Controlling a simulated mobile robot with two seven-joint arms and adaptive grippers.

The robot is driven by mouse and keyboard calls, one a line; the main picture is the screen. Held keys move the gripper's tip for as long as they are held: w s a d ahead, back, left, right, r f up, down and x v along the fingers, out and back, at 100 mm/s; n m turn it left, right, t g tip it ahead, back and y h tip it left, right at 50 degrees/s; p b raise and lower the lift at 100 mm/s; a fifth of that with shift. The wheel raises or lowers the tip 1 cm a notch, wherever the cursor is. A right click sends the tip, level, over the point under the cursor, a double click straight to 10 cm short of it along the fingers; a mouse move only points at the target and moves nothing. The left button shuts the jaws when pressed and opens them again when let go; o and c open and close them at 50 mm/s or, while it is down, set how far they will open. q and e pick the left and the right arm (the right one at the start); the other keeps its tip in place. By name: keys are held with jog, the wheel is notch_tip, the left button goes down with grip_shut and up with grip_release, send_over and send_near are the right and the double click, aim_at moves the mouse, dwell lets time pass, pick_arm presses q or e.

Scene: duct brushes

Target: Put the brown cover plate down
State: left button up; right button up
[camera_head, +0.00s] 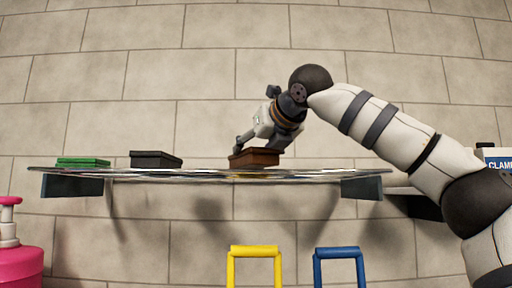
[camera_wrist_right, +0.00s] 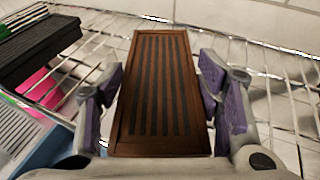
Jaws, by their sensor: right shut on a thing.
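The brown cover plate (camera_head: 255,158) is at the top of the wire shelf (camera_head: 205,174), right of its middle. In the head view I cannot tell whether it touches the wires. The right wrist view shows its dark slatted face (camera_wrist_right: 158,90) between the purple finger pads. My right gripper (camera_head: 263,143) reaches down from above and is shut on the plate by its long sides. My left gripper is in no view.
A black plate (camera_head: 156,160) and a green plate (camera_head: 83,162) lie on the shelf to the left. Yellow (camera_head: 254,250) and blue (camera_head: 338,252) handles stand below. A pink pump bottle (camera_head: 20,265) is at lower left. The shelf between black and brown plates is clear.

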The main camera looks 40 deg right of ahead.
jog(key=shift+f, duration=0.35)
jog(key=o, duration=1.6)
jog(key=v, duration=1.2)
